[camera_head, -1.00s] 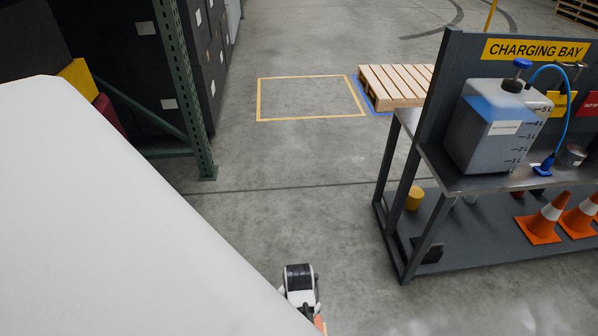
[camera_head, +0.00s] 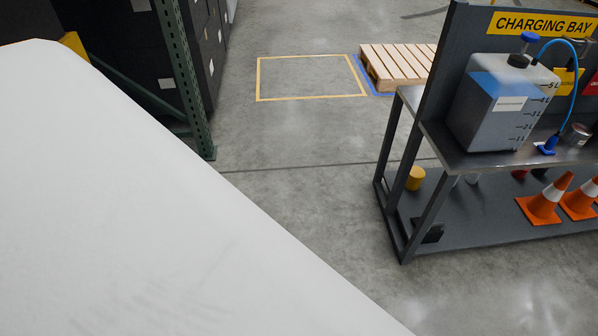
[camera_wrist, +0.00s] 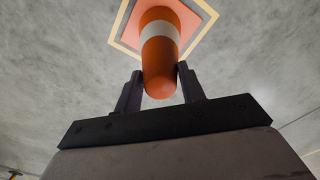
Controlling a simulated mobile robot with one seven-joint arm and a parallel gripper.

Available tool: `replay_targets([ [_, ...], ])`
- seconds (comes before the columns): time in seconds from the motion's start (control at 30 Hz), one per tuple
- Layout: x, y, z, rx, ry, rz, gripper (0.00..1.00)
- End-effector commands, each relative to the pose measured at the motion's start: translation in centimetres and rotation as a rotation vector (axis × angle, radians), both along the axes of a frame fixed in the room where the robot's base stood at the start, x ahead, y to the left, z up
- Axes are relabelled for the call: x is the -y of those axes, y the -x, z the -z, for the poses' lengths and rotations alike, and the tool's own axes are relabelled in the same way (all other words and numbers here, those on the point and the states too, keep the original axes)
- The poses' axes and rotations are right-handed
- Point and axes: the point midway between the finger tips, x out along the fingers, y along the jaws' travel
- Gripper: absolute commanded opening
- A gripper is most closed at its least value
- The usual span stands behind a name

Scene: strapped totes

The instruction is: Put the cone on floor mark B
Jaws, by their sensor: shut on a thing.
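In the wrist view the orange cone (camera_wrist: 160,60) with a white band has its tip between the two fingers of my gripper (camera_wrist: 160,82). The gripper is shut on it near the tip. The cone's square orange base (camera_wrist: 189,22) lies over a yellow-outlined floor mark (camera_wrist: 124,18), within its outline as seen from here. I cannot tell whether the base touches the floor. No letter on this mark is readable. In the head view my gripper and this cone are hidden behind a large white shape.
A dark charging-bay bench (camera_head: 455,158) stands at right with a liquid jug (camera_head: 500,105) on top and other cones (camera_head: 545,200) on its lower shelf. A yellow floor outline (camera_head: 312,98) and a pallet (camera_head: 397,65) lie farther off. A rack post (camera_head: 195,80) stands left. The middle floor is clear.

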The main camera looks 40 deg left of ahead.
Motion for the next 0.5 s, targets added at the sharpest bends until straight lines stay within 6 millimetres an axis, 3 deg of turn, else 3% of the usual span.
replay_targets([
  [0.37,-0.06,-0.08,0.45,0.002,-0.002,0.000,0.00],
  [0.4,-0.01,-0.02,0.56,0.001,-0.001,0.000,0.41],
  [0.5,-0.01,-0.01,0.48,0.001,-0.001,0.000,0.54],
])
